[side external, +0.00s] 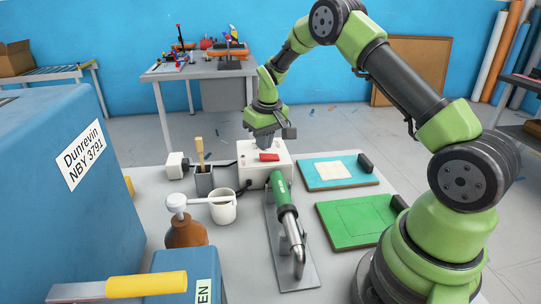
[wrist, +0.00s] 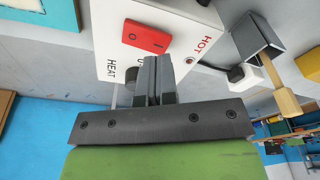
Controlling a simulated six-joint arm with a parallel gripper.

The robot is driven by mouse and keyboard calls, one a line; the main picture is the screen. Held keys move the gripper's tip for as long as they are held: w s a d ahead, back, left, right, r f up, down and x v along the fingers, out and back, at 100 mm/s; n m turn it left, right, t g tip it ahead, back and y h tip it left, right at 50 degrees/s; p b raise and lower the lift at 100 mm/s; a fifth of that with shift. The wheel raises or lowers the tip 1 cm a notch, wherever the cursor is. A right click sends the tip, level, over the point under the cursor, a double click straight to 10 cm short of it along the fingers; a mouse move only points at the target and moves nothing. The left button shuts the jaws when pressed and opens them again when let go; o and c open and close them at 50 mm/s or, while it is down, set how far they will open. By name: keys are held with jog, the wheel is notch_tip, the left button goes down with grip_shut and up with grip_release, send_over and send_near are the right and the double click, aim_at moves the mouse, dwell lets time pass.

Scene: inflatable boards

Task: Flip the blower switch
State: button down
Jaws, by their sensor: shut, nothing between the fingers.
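The blower switch (side external: 269,157) is a red rocker on top of a white control box (side external: 249,178). In the wrist view the red switch (wrist: 146,37) shows 0 and I marks, and the white box (wrist: 110,22) carries HOT and HEAT lettering. Which side of the rocker is down I cannot tell. My gripper (side external: 267,146) is above the box, close to the switch. In the wrist view my gripper (wrist: 158,60) is shut and empty, its fingertips beside the switch near the I mark. Whether they touch it I cannot tell. The fingers hide part of the box face.
A green hot-air tool (side external: 285,205) lies on a grey plate (side external: 304,270) in front of the box. A grey holder (side external: 204,183) with a brush and a white mug (side external: 223,208) stand left. Blue (side external: 310,173) and green (side external: 345,222) boards lie right. A bottle (side external: 186,230) stands front left.

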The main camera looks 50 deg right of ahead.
jog(key=shift+f, duration=1.15)
dwell(0.4)
jog(key=shift+r, duration=3.55)
notch_tip(320, 180, up, 9)
jog(key=t, duration=0.1)
send_over(264, 156)
jog(key=s+a, duration=0.3)
jog(key=a, duration=0.2)
jog(key=s+a+r+t, duration=0.2)
jog(key=s+a+r, duration=0.3)
jog(key=s+r, duration=0.25)
jog(key=s+a+t+y, duration=0.1)
jog(key=s+a, duration=0.2)
jog(key=s, duration=0.4)
jog(key=s+a+m+t+y, duration=0.1)
jog(key=s+a, duration=0.2)
jog(key=s, duration=0.4)
jog(key=shift+s+f, duration=0.15)
jog(key=shift+s, duration=0.25)
